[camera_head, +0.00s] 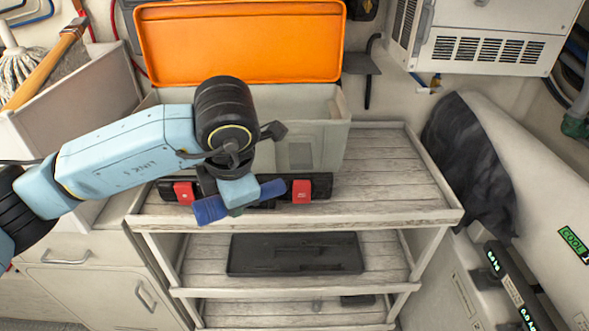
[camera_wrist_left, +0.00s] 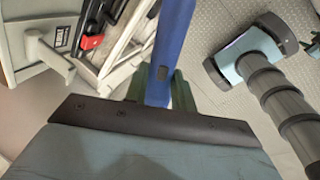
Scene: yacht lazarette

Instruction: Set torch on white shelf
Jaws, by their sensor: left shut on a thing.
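My left gripper (camera_head: 238,200) is shut on the blue torch (camera_head: 211,210), which sticks out on both sides of the jaws. The torch also shows in the left wrist view as a long blue body (camera_wrist_left: 171,45) running up from between the fingers. In the head view the gripper and torch appear in front of the toolbox, over the front part of the white shelf's top; I cannot tell how high above it they are. The white shelf (camera_head: 395,190) is a weathered plank unit with a top and lower tiers. My right gripper is not in view.
A grey toolbox (camera_head: 325,125) with an open orange lid (camera_head: 240,45) and red latches stands on the top tier. A flat black tray (camera_head: 295,253) lies on the middle tier. The top's right side is bare. A white drawer cabinet (camera_head: 95,285) adjoins at left.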

